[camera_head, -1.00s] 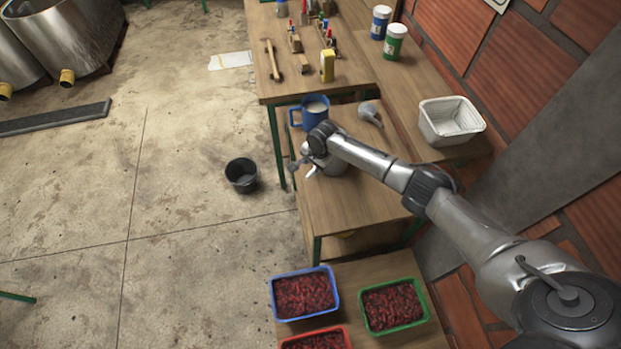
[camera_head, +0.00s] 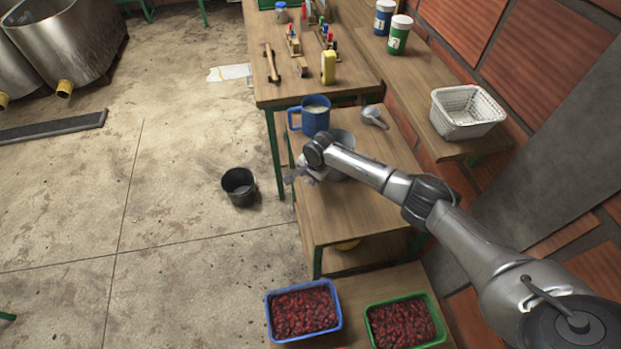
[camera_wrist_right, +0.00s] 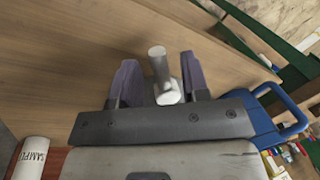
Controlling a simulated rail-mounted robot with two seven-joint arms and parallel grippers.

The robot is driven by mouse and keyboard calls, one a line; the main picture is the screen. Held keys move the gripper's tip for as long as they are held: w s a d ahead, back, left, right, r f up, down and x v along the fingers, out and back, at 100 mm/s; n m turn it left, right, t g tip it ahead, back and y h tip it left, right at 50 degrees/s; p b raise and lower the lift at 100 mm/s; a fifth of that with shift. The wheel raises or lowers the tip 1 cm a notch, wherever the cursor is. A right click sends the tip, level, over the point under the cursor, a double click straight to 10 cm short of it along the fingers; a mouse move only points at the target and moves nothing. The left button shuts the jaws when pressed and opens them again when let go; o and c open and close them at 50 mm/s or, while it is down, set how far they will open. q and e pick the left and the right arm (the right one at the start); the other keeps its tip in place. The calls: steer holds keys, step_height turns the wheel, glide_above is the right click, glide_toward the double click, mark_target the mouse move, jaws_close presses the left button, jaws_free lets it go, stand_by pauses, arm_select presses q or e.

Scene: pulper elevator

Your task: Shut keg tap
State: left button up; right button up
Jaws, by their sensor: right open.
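A pale metal lever with a rounded end, apparently the keg tap (camera_wrist_right: 158,66), stands between the spread fingers of my right gripper (camera_wrist_right: 160,82) in the right wrist view. The fingers are open with gaps on both sides of it, and I see no clear grip. In the head view my right gripper (camera_head: 300,177) is at the left edge of the wooden table (camera_head: 335,215). A grey metal vessel, apparently the keg (camera_head: 344,139), is mostly hidden behind my right wrist. Whether the tap is open or shut cannot be told. My left gripper is not in view.
A blue mug (camera_head: 315,116) and a grey scoop (camera_head: 374,116) stand close behind my right wrist. A white basket (camera_head: 466,111) is on the right shelf. Trays of red cherries, one blue-rimmed (camera_head: 303,310), are in front. A dark bucket (camera_head: 239,186) stands on the open floor.

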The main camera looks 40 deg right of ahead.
steer(key=shift+c, duration=0.2)
jaws_close()
stand_by(0.3)
